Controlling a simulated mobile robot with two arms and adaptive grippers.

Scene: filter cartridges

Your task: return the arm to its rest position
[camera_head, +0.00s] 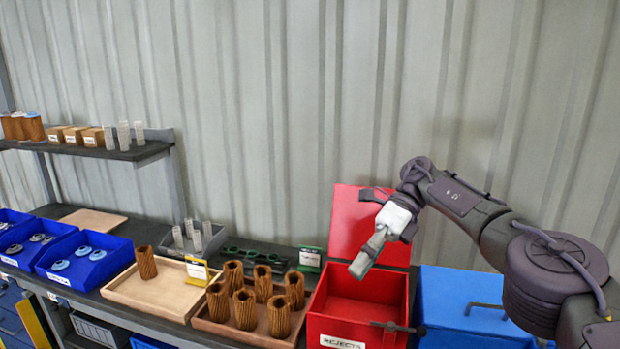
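My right arm comes in from the right, and its gripper (362,265) hangs over the red box labelled REJECTS (340,325), pointing down and left. The fingers show as one narrow grey shape, so I cannot tell whether they are open or shut. No cartridge shows between them. The box's lid stands open at the back, and the visible part of its inside looks empty. Several brown pleated cartridges (245,308) stand upright in a wooden tray (217,327) left of the box. One more cartridge (146,262) stands in a lighter tray (178,308). My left gripper is not in view.
A blue box (455,295) stands right of the red one, under my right arm. Blue bins (85,260) with round parts stand at the left. A grey bin (195,240) holds clear tubes. A shelf (130,153) is above left. A corrugated wall closes the back.

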